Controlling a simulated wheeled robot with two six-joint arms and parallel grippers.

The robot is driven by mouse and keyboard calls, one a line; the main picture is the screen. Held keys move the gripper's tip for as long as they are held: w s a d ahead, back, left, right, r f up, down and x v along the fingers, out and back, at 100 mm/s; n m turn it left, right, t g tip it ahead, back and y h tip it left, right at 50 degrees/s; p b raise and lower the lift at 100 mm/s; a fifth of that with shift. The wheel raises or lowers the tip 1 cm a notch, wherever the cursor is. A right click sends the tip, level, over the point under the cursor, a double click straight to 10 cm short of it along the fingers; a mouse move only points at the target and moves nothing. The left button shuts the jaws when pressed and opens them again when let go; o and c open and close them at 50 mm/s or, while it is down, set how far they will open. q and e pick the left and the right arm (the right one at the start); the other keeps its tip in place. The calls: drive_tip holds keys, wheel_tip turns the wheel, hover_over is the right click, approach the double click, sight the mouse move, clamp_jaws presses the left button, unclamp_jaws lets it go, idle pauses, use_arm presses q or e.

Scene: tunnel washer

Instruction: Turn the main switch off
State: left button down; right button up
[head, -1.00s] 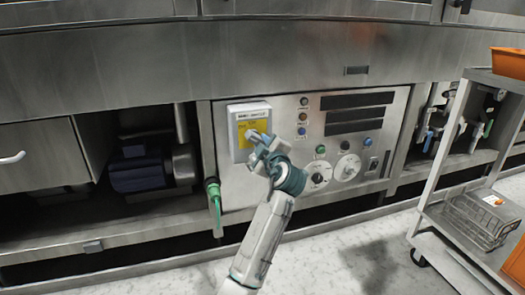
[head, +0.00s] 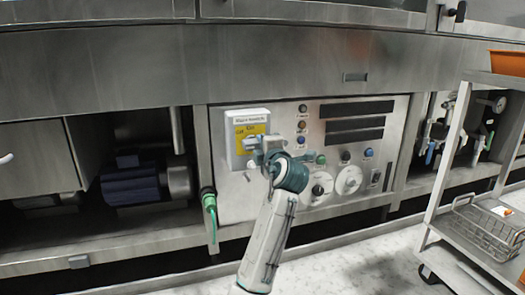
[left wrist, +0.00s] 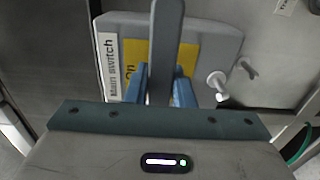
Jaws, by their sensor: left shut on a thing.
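The main switch box (head: 234,150) is pale grey with a yellow plate (head: 248,130) marked Off and On, on the left of the control panel. In the left wrist view its label (left wrist: 111,60) reads "Main switch" sideways, and "On" shows on the yellow plate. My left gripper (head: 258,153) is at the lower right part of the box. In the left wrist view its blue fingers (left wrist: 160,85) are shut on the grey switch handle (left wrist: 167,40). The gripper hides much of the handle in the head view. My right gripper is not in view.
Knobs and buttons (head: 348,180) sit right of my left gripper. A green-handled valve (head: 210,205) is below left of the box. A metal cart (head: 440,190) with a wire basket (head: 485,222) stands at the right. The floor in front is clear.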

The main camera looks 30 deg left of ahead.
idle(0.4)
use_arm(q)
drive_tip(key=c, duration=1.2)
unclamp_jaws()
drive_tip(key=shift+c, duration=0.2)
drive_tip(key=shift+d, duration=0.1)
drive_tip(key=p+v, duration=0.4)
drive_tip(key=v, duration=0.6)
drive_tip(key=shift+s+d, duration=0.15)
drive_tip(key=shift+s, duration=0.15)
drive_tip(key=shift+f, duration=0.1)
